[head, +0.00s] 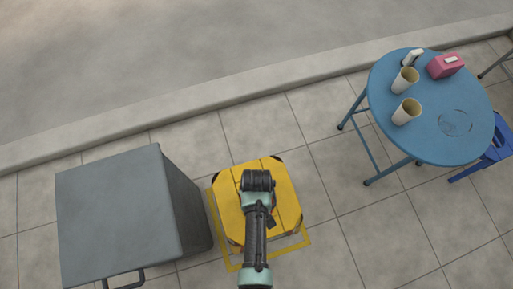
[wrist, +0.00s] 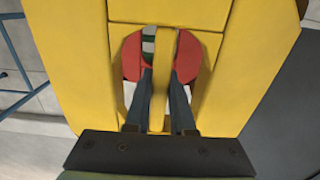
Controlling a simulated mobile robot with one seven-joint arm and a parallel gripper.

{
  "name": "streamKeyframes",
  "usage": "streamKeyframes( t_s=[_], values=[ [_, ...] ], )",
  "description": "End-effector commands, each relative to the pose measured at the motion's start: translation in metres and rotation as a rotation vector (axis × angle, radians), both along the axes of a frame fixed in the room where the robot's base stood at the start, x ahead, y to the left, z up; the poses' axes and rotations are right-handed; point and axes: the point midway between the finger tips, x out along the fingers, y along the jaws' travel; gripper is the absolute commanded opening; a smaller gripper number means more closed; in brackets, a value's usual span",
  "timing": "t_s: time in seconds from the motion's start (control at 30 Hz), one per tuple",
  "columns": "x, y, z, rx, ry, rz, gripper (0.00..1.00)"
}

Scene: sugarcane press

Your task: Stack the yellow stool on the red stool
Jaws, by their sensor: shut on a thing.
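The yellow stool (head: 288,196) is upright below my arm in the head view, right of the grey box. In the wrist view its yellow seat (wrist: 240,60) fills most of the picture. My gripper (wrist: 163,75) is shut on the narrow bar across the seat's central opening, one finger on each side. Red surface (wrist: 131,58), seemingly the red stool, shows through the opening under the seat. The red stool is otherwise hidden. I cannot tell whether the yellow stool rests on it or hangs just above.
A yellow square outline (head: 296,246) marks the floor around the stool. A large grey box (head: 115,205) stands close on the left. A round blue table (head: 440,135) with two cups, a pink box and a blue stool (head: 495,150) beside it stands at right. A curb runs behind.

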Motion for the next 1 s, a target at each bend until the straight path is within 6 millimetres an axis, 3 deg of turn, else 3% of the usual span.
streamKeyframes(
  t_s=[1.0],
  values=[
    [0.001,0.000,-0.092,0.000,-0.002,0.000,0.00]
  ],
)
